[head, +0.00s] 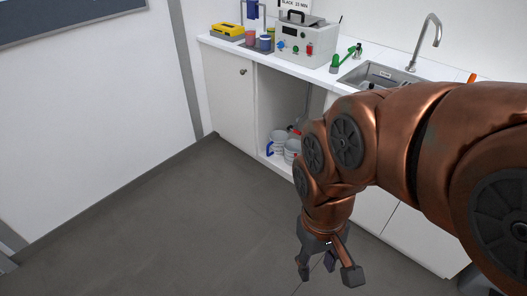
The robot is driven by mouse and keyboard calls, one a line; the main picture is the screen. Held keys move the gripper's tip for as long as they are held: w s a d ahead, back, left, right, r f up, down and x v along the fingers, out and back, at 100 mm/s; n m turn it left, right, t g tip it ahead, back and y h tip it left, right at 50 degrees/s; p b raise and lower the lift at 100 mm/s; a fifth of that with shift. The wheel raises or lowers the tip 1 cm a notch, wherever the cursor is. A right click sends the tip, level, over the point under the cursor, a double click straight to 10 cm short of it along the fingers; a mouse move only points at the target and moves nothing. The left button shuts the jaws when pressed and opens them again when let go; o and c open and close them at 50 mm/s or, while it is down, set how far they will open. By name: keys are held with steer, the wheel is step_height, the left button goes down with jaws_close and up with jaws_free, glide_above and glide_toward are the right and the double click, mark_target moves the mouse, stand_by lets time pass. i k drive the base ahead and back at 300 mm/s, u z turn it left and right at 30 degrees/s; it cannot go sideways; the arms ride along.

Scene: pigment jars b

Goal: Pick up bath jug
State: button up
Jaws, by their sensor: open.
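Inside the open compartment under the counter stand several whitish vessels. One pale jug-like vessel (279,142) has a blue handle at its left, near the compartment's front. Another pale vessel (292,150) stands to its right, partly hidden by my arm. I cannot tell for sure which of them is the bath jug. My gripper (328,272) is open and empty, pointing down over the grey floor. It is in front of the cabinets, below and right of the vessels in the picture, and apart from them.
The white counter (345,77) carries a grey control box (306,40), a yellow case (227,30), small jars and a green-handled tool (338,64). A sink (378,75) with a tap (428,35) is at the right. The floor (170,215) at left is clear.

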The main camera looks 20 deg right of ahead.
mark_target(292, 147)
steer(key=u, duration=0.95)
steer(key=i, duration=2.6)
steer(key=z, duration=1.2)
steer(key=i, duration=0.6)
steer(key=z, duration=0.65)
